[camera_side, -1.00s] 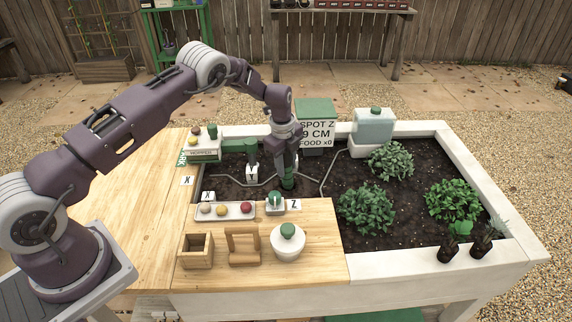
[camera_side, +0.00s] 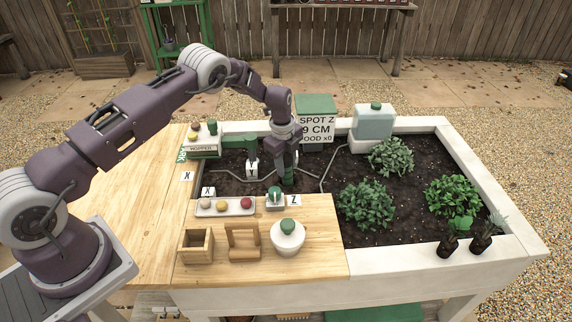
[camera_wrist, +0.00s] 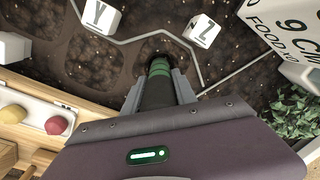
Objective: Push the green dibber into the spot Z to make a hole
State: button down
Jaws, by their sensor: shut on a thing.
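My gripper (camera_side: 287,165) is shut on the green dibber (camera_wrist: 158,85) and holds it roughly upright over the dark soil bed (camera_side: 330,220). In the wrist view the dibber runs between the fingers, and its lower end meets dark soil; its tip is hidden, so depth cannot be told. A white block marked Z (camera_wrist: 202,30) stands just right of the dibber in the wrist view. A block marked Y (camera_wrist: 100,16) is further left. A sign (camera_side: 317,131) behind reads SPOT Z, 9 CM, FOOD x0.
Grey tubing runs over the soil around the dibber. Leafy plants (camera_side: 366,205) grow to the right.

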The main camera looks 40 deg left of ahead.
aim_at(286, 184)
jog(key=shift+f, duration=0.7)
dwell(1.4)
jog(key=shift+f, duration=0.85)
jog(key=shift+f, duration=0.65)
dwell(1.5)
jog(key=shift+f, duration=0.3)
jog(key=shift+s+f, duration=0.15)
jog(key=shift+f, duration=0.45)
jog(key=shift+r, duration=7.35)
